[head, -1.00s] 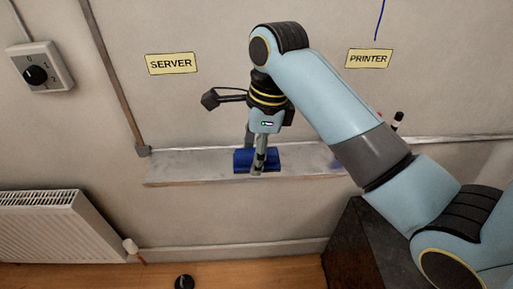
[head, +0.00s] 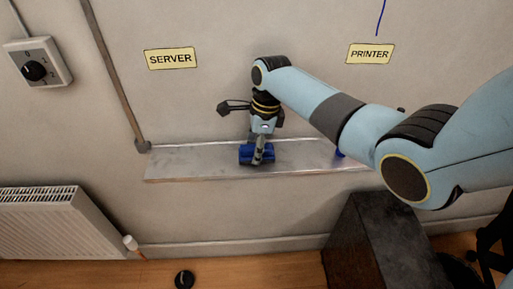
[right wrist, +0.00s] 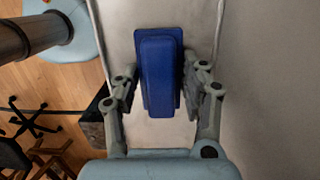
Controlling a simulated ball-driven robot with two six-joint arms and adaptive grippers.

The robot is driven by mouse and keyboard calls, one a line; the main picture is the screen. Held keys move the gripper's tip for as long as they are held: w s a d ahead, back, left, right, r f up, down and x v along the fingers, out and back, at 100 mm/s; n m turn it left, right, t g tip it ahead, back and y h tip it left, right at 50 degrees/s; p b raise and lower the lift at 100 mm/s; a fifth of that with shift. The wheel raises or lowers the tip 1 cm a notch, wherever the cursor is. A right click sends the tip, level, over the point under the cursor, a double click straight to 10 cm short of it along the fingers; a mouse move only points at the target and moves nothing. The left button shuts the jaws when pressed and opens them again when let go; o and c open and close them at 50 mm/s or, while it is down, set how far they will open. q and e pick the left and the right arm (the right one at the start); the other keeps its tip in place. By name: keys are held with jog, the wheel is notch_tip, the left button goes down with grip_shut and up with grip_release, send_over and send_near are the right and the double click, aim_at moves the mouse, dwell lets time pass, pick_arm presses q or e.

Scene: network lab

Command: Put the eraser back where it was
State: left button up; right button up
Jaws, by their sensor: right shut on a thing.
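The blue eraser (head: 246,154) is at the grey wall ledge (head: 195,160), below and between the two yellow labels. My right gripper (head: 259,156) reaches down to it and is shut on it. In the right wrist view the eraser (right wrist: 160,75) stands lengthwise between the two fingers (right wrist: 160,90). The head view does not show clearly whether the eraser touches the ledge or is just above it. My left gripper is not in view.
The SERVER label (head: 170,59) and the PRINTER label (head: 370,54) are on the wall. A blue object, partly hidden by my arm, is at the ledge's right part. A dark box (head: 375,235) stands below. A radiator (head: 45,232) is at left.

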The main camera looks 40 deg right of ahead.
jog(key=o, duration=1)
jog(key=shift+r, duration=0.1)
jog(key=r, duration=0.4)
jog(key=d+r, duration=0.1)
jog(key=r, duration=0.3)
jog(key=s+r, duration=0.1)
jog(key=r, duration=0.2)
jog(key=shift+d+r, duration=0.25)
jog(key=shift+r, duration=0.15)
